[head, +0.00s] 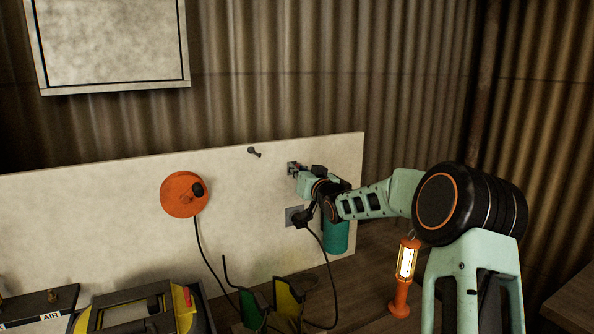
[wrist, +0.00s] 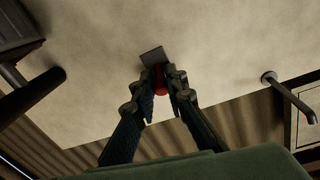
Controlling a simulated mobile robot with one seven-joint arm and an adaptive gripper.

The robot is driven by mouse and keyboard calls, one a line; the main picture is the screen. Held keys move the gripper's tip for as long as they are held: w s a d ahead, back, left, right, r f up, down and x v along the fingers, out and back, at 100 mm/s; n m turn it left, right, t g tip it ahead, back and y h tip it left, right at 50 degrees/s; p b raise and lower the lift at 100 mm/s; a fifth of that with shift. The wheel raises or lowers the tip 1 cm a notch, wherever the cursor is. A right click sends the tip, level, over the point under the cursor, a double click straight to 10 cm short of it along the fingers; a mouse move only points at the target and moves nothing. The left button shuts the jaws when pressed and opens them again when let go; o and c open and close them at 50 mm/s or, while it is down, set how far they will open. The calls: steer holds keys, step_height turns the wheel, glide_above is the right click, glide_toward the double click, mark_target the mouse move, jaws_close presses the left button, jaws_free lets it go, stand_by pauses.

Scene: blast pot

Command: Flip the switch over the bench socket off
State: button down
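The switch (wrist: 152,56) is a small grey plate with a red part (wrist: 159,78) standing out from it, on the pale board. In the head view the switch (head: 292,168) sits above the socket (head: 293,215), which has a black plug in it. My gripper (wrist: 161,75) is at the switch, one finger on each side of the red part. Whether the fingers touch it is too small to tell. In the head view my gripper (head: 303,170) points left along the board and partly hides the switch.
A peg (head: 254,152) sticks out of the board left of the switch. An orange disc (head: 178,196) with a cable hangs farther left. A teal cylinder (head: 337,237) and a lit orange lamp (head: 404,275) are below my arm. Yellow-green holders (head: 287,300) stand on the bench.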

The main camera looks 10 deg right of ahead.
steer(key=shift+f+b, duration=0.2)
steer(key=shift+b, duration=0.4)
steer(key=shift+f+t+b, duration=0.25)
steer(key=shift+t+b, duration=0.15)
steer(key=shift+b, duration=0.65)
steer(key=t+b, duration=0.2)
steer(key=b, duration=0.6)
steer(key=f+m+t+b, duration=0.1)
steer(key=t+b, duration=0.2)
steer(key=b, duration=0.5)
steer(key=f+t+y+b, duration=0.1)
steer(key=t+b, duration=0.2)
steer(key=b, duration=0.6)
steer(key=shift+w+a+f, duration=0.1)
steer(key=shift+w+f, duration=0.15)
steer(key=shift+r+m+t+b, duration=0.1)
steer(key=shift+m+t+b, duration=0.3)
steer(key=shift+t, duration=0.2)
steer(key=c, duration=2)
jaws_free()
steer(key=shift+o, duration=0.2)
